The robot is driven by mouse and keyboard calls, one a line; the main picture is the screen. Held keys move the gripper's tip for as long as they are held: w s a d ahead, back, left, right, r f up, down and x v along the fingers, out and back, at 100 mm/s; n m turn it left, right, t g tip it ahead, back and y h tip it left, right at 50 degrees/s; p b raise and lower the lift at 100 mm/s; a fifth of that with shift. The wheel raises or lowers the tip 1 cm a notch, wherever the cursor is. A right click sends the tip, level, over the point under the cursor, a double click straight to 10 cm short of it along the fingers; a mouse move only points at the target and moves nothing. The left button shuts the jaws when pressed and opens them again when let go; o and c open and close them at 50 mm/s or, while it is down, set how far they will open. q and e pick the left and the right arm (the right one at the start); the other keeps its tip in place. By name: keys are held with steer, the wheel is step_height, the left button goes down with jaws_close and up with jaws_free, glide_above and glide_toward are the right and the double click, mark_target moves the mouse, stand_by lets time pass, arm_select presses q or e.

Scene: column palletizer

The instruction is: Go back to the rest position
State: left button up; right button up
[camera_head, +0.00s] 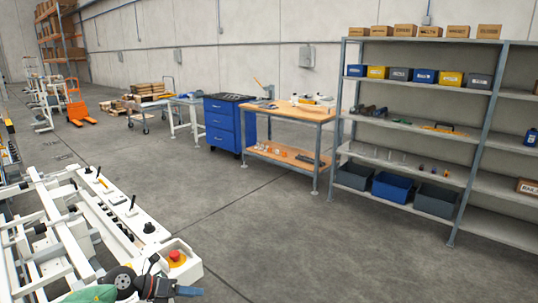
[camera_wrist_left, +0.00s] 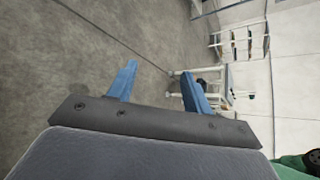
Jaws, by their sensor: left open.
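My left gripper (camera_head: 188,291) shows at the bottom of the head view, beside the white machine frame with the red stop button. In the left wrist view its two blue fingers (camera_wrist_left: 160,88) stand apart with nothing between them. Beyond them are grey floor and, to the right, white frames. My right gripper is in neither view.
A white machine frame (camera_head: 118,212) with levers and a red emergency button (camera_head: 175,256) fills the lower left. A workbench (camera_head: 290,112), a blue drawer cabinet (camera_head: 226,124) and a shelf rack (camera_head: 408,124) stand along the wall. The concrete floor (camera_head: 290,235) between is clear.

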arm_select(q)
steer(key=s+a+f+n+t+y, duration=0.25)
steer(key=a+n+t+y, duration=0.35)
steer(key=n, duration=0.6)
steer(key=s+a+f+n+t+y, duration=0.2)
steer(key=s+a+n+t+y, duration=0.25)
steer(key=a+n, duration=0.5)
steer(key=s+a+f+n+g+y, duration=0.3)
steer(key=s+f+g, duration=0.1)
steer(key=s, duration=0.4)
steer(key=s+a+f+n+g+y, duration=0.2)
steer(key=s+a+f+n+g, duration=0.15)
steer(key=s, duration=0.55)
steer(key=s+a+f+n+g+y, duration=0.3)
steer(key=s+f+g, duration=0.1)
steer(key=s, duration=0.4)
steer(key=s+d+f+n+g+h, duration=0.1)
steer(key=s+d+f+n+h, duration=0.15)
steer(key=d, duration=0.55)
steer(key=s+d+f+n+g+h, duration=0.1)
steer(key=s+d+f+h, duration=0.15)
steer(key=d, duration=0.45)
steer(key=d+n+h, duration=0.3)
steer(key=d, duration=1.4)
steer(key=shift+w+d+f, duration=0.15)
steer(key=shift+w+f, duration=0.05)
steer(key=shift+f, duration=0.25)
